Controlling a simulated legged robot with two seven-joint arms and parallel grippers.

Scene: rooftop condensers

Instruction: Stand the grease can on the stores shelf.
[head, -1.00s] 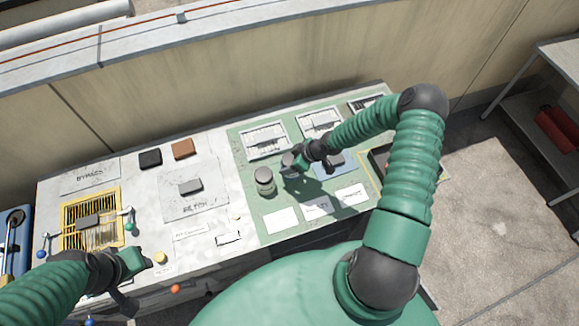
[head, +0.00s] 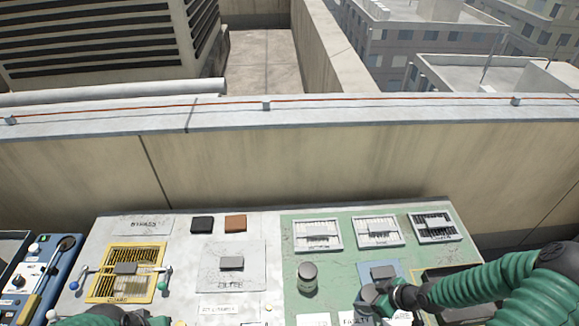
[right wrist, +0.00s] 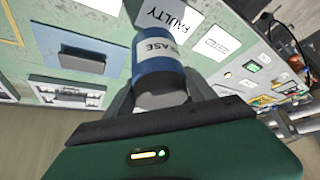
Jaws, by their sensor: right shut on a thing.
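The grease can (right wrist: 160,65) shows in the right wrist view, with a blue band and a white label that reads partly "EASE". My right gripper (head: 385,297) is shut on it, over the green part of the bench near the "FAULTY" label. In the head view the can is mostly hidden by the gripper, and I cannot tell its height above the bench. My left gripper (head: 140,319) is cut off by the bottom edge, so its jaws are not clear. The stores shelf cannot be made out in the current views.
A second can (head: 307,278) stands on the green panel, left of my right gripper. A blue mat (head: 366,270) with a grey block (head: 383,272) lies just behind the gripper. A yellow-framed grate (head: 125,255) is at the left. A parapet wall (head: 300,165) runs behind the bench.

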